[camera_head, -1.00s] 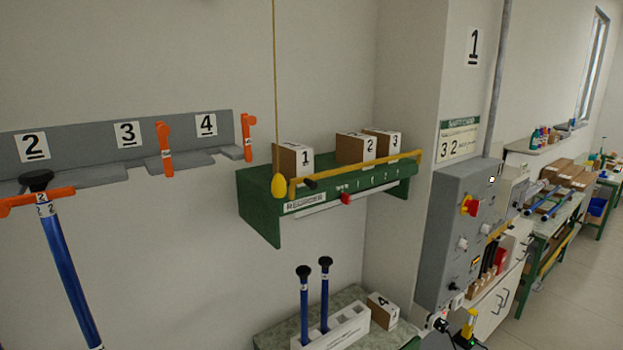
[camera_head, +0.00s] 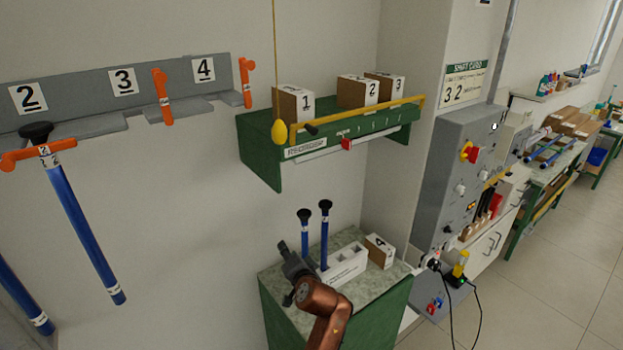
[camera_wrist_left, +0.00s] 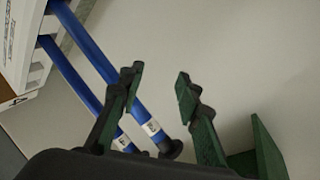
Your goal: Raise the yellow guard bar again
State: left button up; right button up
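The yellow guard bar (camera_head: 375,111) runs along the front of the green wall shelf (camera_head: 262,155), in front of the numbered boxes. A black knob (camera_head: 311,129) sits near its left end. Whether it is latched, I cannot tell. My left gripper (camera_head: 283,250) is below the shelf, left of two upright blue rods, apart from the bar. In the left wrist view its fingers (camera_wrist_left: 158,88) are spread, with nothing clearly held; the rods (camera_wrist_left: 95,65) show behind and left of them. A green panel (camera_wrist_left: 268,150) is at lower right. My right gripper is not in view.
Boxes 1, 2 and 3 stand on the shelf. A yellow pull knob (camera_head: 279,132) hangs by its left end. A red tag (camera_head: 346,145) is on its front. Below, a white rod holder (camera_head: 345,264) and box 4 (camera_head: 379,250) stand on a green cabinet. A grey control box (camera_head: 455,180) is right.

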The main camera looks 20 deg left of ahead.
pick_arm(q)
jog(key=d+r+t+y, duration=0.1)
jog(key=d+r, duration=0.2)
jog(key=r, duration=0.6)
jog(key=d+r+t+y, duration=0.1)
jog(key=d+r, duration=0.2)
jog(key=r, duration=0.6)
jog(key=n+t+y, duration=0.1)
jog(key=y, duration=0.3)
send_near(314, 133)
jog(key=f+x, duration=0.1)
jog(key=x, duration=0.3)
jog(key=shift+r, duration=0.45)
jog(key=p+x, duration=0.2)
jog(key=x, duration=0.4)
jog(key=shift+r, duration=0.1)
jog(key=shift+w+a, duration=0.45)
jog(key=shift+w, duration=0.1)
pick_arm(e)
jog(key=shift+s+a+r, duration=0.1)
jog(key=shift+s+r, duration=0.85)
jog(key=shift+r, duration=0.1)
pick_arm(q)
jog(key=shift+c, duration=0.6)
